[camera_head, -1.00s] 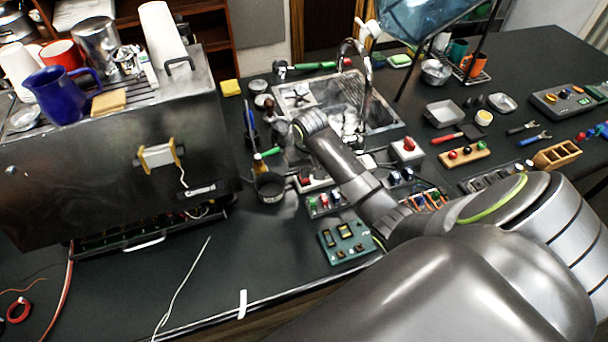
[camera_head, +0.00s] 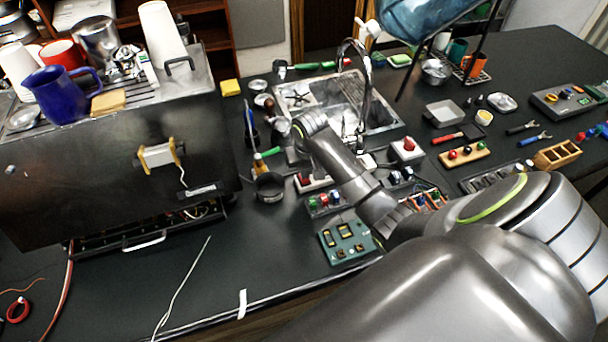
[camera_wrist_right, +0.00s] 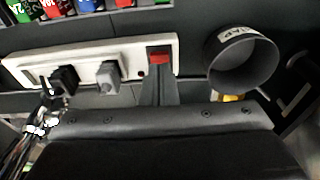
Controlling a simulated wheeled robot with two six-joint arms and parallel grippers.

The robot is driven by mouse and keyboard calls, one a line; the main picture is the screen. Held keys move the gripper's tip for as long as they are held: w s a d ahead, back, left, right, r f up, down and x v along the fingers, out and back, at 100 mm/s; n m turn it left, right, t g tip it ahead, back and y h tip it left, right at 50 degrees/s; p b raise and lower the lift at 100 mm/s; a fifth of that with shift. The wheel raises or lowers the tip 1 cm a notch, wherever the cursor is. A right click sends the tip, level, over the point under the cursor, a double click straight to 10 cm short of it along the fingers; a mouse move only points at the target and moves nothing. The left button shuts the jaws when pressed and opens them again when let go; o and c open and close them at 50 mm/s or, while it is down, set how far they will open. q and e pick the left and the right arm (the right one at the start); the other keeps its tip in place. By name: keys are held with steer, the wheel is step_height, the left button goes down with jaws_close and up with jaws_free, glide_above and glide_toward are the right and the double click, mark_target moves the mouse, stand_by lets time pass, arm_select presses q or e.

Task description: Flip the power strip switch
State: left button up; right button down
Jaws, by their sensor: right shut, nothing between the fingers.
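The white power strip (camera_wrist_right: 130,52) lies across the upper middle of the right wrist view, with a black plug and a grey plug in it. Its red switch (camera_wrist_right: 159,56) is at the right end. My right gripper (camera_wrist_right: 158,72) is shut and empty, with its fingertips right at the switch; they seem to touch it, but the contact is hard to make out. In the head view a small part of the strip (camera_head: 313,184) shows beside my right arm, which hides much of the rest. My left gripper is not in view.
A dark round cup (camera_wrist_right: 244,62) with a label stands just right of the strip; it also shows in the head view (camera_head: 269,188). A green panel (camera_head: 347,242) lies nearer the table edge. The brewer (camera_head: 110,170) stands at the left.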

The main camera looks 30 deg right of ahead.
mark_target(306, 181)
steer(key=shift+f, duration=0.75)
steer(key=shift+r+p, duration=0.6)
steer(key=shift+r, duration=2.95)
steer(key=shift+s+f, duration=0.1)
steer(key=shift+s, duration=0.05)
